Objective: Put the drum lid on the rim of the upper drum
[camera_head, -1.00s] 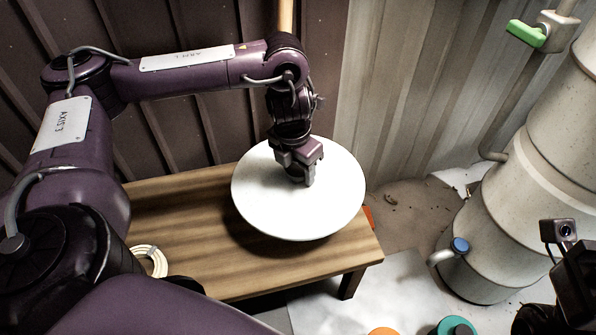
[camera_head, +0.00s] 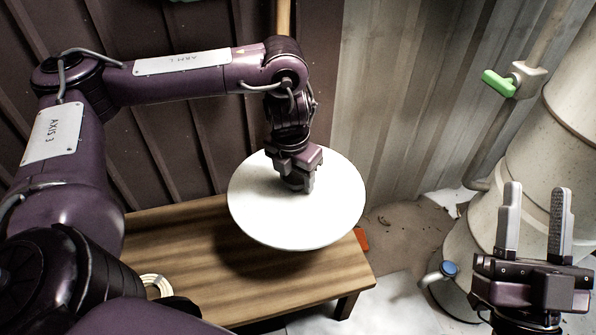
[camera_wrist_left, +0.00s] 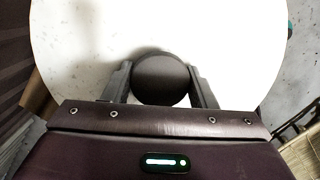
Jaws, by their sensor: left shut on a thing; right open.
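The drum lid (camera_head: 325,215) is a white round disc, held flat or nearly so above the wooden table. My left gripper (camera_head: 297,186) is shut on the dark round knob at the middle of the lid. In the left wrist view the knob (camera_wrist_left: 161,79) sits between the two fingers, with the white lid (camera_wrist_left: 90,40) around it. The stacked drums (camera_head: 545,155) are pale and stand at the right, and their top rim is out of the picture. My right gripper (camera_head: 535,222) is open and empty, fingers pointing up, in front of the lower drum part.
The wooden table (camera_head: 240,290) stands under the lid, with a pale coil (camera_head: 155,283) at its left end. A green-handled valve (camera_head: 500,83) is on a pipe by the wall. A blue-capped spout (camera_head: 449,269) sticks out from the drum. Corrugated wall panels close off the back.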

